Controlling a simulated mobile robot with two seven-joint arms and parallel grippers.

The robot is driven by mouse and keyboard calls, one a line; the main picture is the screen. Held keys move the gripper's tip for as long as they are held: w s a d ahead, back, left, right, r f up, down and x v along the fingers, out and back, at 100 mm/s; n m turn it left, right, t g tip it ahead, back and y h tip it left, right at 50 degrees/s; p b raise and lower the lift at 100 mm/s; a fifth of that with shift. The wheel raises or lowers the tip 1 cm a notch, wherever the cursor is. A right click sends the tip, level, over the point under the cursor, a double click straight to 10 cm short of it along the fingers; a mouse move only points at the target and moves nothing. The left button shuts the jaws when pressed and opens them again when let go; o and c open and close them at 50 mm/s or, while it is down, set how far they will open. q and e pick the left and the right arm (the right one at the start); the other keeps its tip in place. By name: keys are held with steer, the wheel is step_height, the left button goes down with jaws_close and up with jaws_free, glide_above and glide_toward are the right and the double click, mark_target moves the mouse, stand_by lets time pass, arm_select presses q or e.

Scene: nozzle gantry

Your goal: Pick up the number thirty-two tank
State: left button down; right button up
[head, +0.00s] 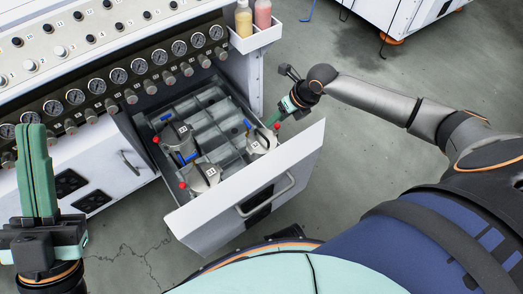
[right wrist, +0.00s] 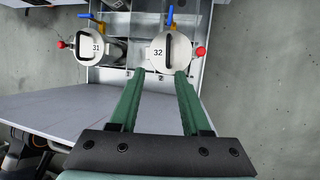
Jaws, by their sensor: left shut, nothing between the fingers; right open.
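The number 32 tank (right wrist: 158,62) is a pale round canister with a dark handle slot, a red knob and a blue lever, seen from above in the right wrist view. In the head view it appears to be the tank (head: 258,147) at the right side of the open drawer. My right gripper (right wrist: 159,72) is open, its green fingertips at the tank's near edge; I cannot tell whether they touch it. In the head view the right gripper (head: 276,119) is partly hidden beside the drawer. My left gripper (head: 36,128) is shut and empty, pointing up at the far left.
The number 31 tank (right wrist: 88,59) stands beside tank 32. Another tank (head: 176,136) sits further back in the drawer. The drawer front (head: 262,190) forms a raised white wall. A gauge panel (head: 110,85) and bottle holder (head: 257,38) stand behind. Grey floor is clear at right.

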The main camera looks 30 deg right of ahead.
steer(key=b, duration=0.7)
glide_above(264, 141)
steer(key=shift+n, duration=0.4)
step_height(264, 141, down, 12)
steer(key=shift+s+r, duration=0.15)
steer(key=shift+p, duration=0.3)
steer(key=shift+c, duration=0.2)
jaws_close()
steer(key=shift+w+r, duration=0.25)
steer(key=shift+r, duration=0.1)
